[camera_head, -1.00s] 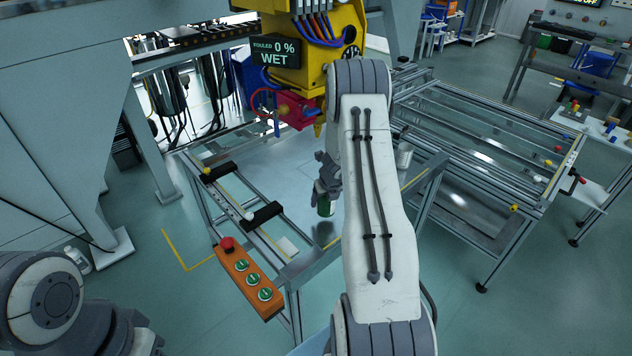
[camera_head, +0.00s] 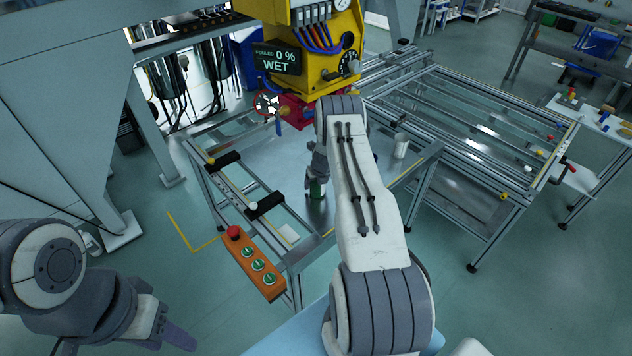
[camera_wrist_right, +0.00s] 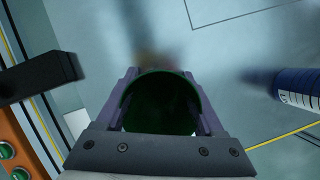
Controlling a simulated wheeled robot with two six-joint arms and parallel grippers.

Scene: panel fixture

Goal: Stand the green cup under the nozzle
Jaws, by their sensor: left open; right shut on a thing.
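The green cup (camera_head: 317,188) is at the front part of the metal table, below the yellow machine (camera_head: 330,70). My right gripper (camera_head: 318,172) is shut on it, partly hidden by my right arm. In the right wrist view the cup (camera_wrist_right: 160,102) sits between the two fingers, its dark mouth facing the camera. I cannot tell whether its base touches the table. The machine's red part (camera_head: 294,110) hangs above and behind the cup; the nozzle tip is hidden by my arm. My left gripper (camera_head: 125,345) is open and empty at the lower left, away from the table.
A silver can (camera_head: 401,147) stands at the table's right side. An orange button box (camera_head: 250,264) is at the front left, beside a rail with black blocks (camera_head: 265,205).

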